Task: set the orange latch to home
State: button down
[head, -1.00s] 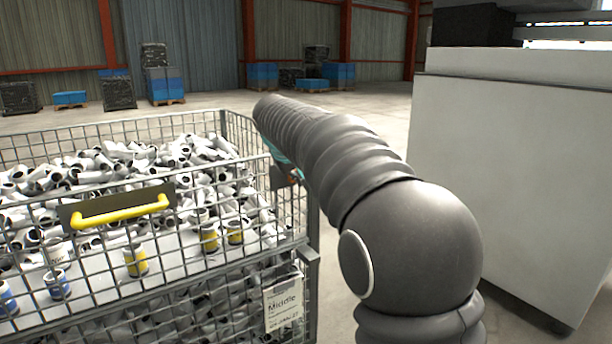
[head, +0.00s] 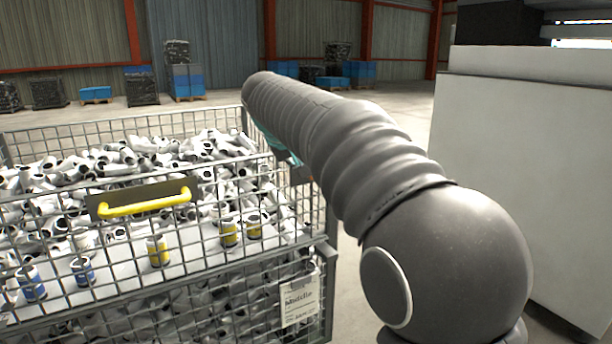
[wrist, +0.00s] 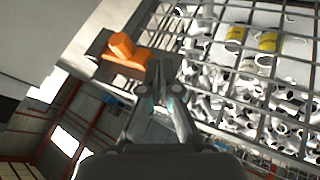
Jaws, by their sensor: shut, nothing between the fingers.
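The orange latch (wrist: 125,50) shows in the wrist view, with a raised round knob on a flat orange piece. It sits on a dark bracket (wrist: 105,58) at the corner of the wire cage. My gripper (wrist: 166,62) is shut and empty. In the wrist picture its fingertips are just right of the latch, in front of the cage mesh; I cannot tell whether they touch either one.
The wire cage (head: 328,240) holds many white pipe pieces. A yellow handle (head: 145,205) is on its front, and several blue-labelled and yellow-labelled cans stand inside. A big white cabinet (head: 520,170) stands at the right. Bare floor lies between cage and cabinet; pallets stand far back.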

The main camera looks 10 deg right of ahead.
jog(key=shift+v, duration=2.15)
jog(key=s+f+g+y, duration=0.2)
jog(key=s+f, duration=0.6)
jog(key=f, duration=0.4)
jog(key=s+d+f+m, duration=0.1)
jog(key=s+d+f, duration=0.1)
jog(key=s, duration=0.7)
jog(key=s+d+f+m+y, duration=0.1)
jog(key=s+d+f, duration=0.2)
jog(key=s, duration=0.5)
jog(key=s+d+f+m, duration=0.1)
jog(key=s+d+f, duration=0.2)
jog(key=s, duration=0.6)
jog(key=shift+s+d+f+t+y, duration=0.2)
jog(key=shift+s+f+t+y, duration=0.15)
jog(key=shift+f, duration=0.55)
